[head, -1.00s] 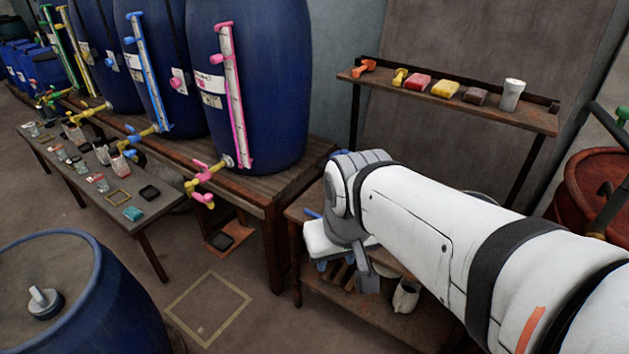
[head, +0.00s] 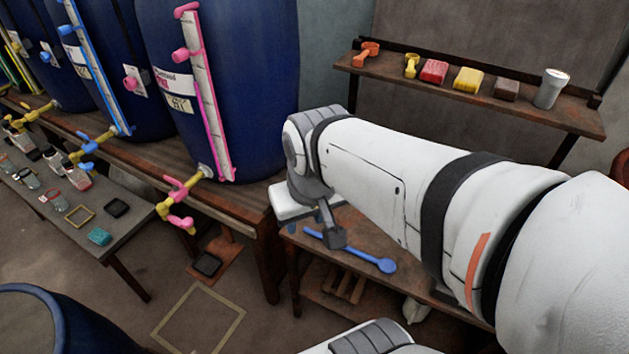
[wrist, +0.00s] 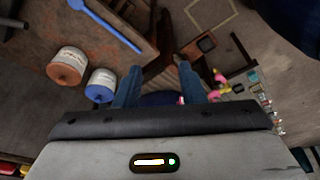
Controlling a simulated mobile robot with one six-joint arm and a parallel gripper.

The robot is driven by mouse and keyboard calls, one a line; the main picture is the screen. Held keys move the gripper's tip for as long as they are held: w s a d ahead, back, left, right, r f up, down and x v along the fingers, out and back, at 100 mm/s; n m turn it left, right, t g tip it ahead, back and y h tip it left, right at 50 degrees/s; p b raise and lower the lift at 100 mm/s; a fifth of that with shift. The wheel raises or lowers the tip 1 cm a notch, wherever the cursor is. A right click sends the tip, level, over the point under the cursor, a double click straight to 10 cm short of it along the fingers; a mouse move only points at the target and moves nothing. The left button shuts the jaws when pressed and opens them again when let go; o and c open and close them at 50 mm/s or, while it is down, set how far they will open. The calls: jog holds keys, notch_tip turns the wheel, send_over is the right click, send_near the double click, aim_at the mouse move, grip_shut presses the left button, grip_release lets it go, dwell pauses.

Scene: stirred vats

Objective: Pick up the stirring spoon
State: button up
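The blue stirring spoon (head: 350,252) lies flat on the brown wooden table, its round bowl toward the right and its handle running left behind part of my arm. In the wrist view the spoon (wrist: 106,26) lies at the upper left, clear of my fingers. My gripper (wrist: 160,86) is open, with its two blue fingers well apart and nothing between them. In the head view my gripper is mostly hidden by my wrist, above the table's left end and to the left of the spoon's bowl.
Two white jars, one orange-ended (wrist: 67,67) and one blue-ended (wrist: 100,85), stand near the spoon. A shelf (head: 520,109) behind holds scoops, coloured blocks and a white cup. Blue vats (head: 235,90) with pink and blue taps stand at left. A low table (head: 125,228) holds small jars.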

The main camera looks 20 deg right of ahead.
jog(key=shift+o, duration=0.6)
jog(key=shift+w, duration=0.1)
jog(key=n+t+y+b, duration=0.4)
jog(key=n+y+b, duration=0.1)
jog(key=n+b, duration=0.2)
send_over(350, 246)
notch_tip(350, 246, down, 32)
jog(key=shift+r, duration=0.15)
jog(key=shift+a+f, duration=0.25)
jog(key=shift+f, duration=0.05)
jog(key=x, duration=0.2)
jog(key=b+x, duration=0.1)
jog(key=x, duration=0.1)
jog(key=b+x, duration=0.1)
jog(key=x, duration=0.2)
jog(key=shift+a, duration=0.3)
jog(key=shift+c, duration=0.5)
